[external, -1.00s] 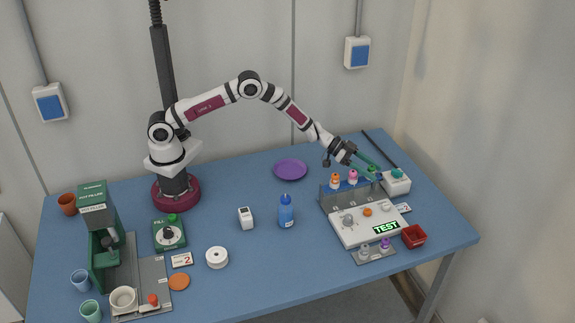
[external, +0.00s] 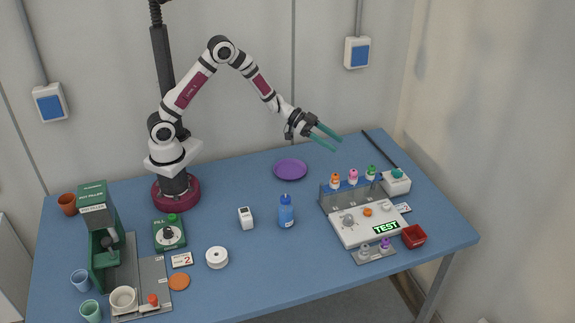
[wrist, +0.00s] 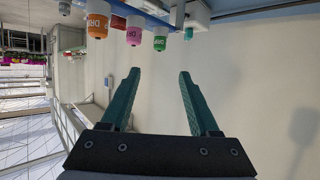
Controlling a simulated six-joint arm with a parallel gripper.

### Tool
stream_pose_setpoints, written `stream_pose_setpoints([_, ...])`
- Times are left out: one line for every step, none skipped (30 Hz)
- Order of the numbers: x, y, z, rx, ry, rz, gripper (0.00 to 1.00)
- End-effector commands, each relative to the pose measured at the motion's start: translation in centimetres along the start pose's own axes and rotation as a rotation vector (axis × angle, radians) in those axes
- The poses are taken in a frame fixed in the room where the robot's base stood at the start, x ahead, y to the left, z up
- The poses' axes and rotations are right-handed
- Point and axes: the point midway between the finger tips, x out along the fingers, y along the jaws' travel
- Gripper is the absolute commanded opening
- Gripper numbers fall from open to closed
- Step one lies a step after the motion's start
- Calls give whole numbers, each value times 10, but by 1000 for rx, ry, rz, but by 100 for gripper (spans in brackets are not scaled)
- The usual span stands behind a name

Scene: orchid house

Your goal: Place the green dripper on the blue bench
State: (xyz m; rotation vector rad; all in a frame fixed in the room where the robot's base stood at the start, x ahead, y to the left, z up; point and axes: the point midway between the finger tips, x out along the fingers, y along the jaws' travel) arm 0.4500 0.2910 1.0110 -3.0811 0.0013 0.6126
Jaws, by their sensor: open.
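The green dripper (external: 371,172) stands in the rack (external: 350,190) at the back of the white test station, at the right end of a row with a pink and an orange dripper. It also shows in the wrist view (wrist: 160,40), beyond and above my fingertips. My gripper (external: 327,138) is open and empty, in the air up and to the left of the rack. Its two teal fingers are apart in the wrist view (wrist: 157,75). The blue bench (external: 250,190) has bare surface around its middle.
An orange dripper (external: 335,180) and a pink dripper (external: 353,177) share the rack. A white box with a teal top (external: 396,181) stands right of it. A purple plate (external: 290,169), a blue bottle (external: 286,212) and a red tray (external: 413,236) are on the bench.

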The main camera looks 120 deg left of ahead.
Motion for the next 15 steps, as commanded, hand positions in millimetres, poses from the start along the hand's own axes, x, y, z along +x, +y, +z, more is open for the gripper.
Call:
stream_pose_setpoints([0,0,-1,4,-3,-3,62])
stream_pose_setpoints([0,2,-3,16,-11,-11,62])
stream_pose_setpoints([0,5,-10,48,-35,-35,62])
stream_pose_setpoints([0,10,-16,84,-66,-63,62])
stream_pose_setpoints([-3,17,-25,129,-108,-101,62])
stream_pose_setpoints([-11,29,-35,189,-182,-159,62])
stream_pose_setpoints([-22,42,-41,232,-250,-202,62])
stream_pose_setpoints([-37,56,-45,269,-327,-240,62])
stream_pose_setpoints([-63,79,-43,304,-438,-274,62])
stream_pose_setpoints([-86,98,-37,322,-525,-284,62])
stream_pose_setpoints([-110,117,-29,338,-612,-279,62])
stream_pose_setpoints([-144,145,-15,356,-726,-251,62])
stream_pose_setpoints([-169,164,-3,369,-805,-217,62])
stream_pose_setpoints([-194,183,9,385,-880,-173,62])
stream_pose_setpoints([-225,204,25,408,-968,-109,62])
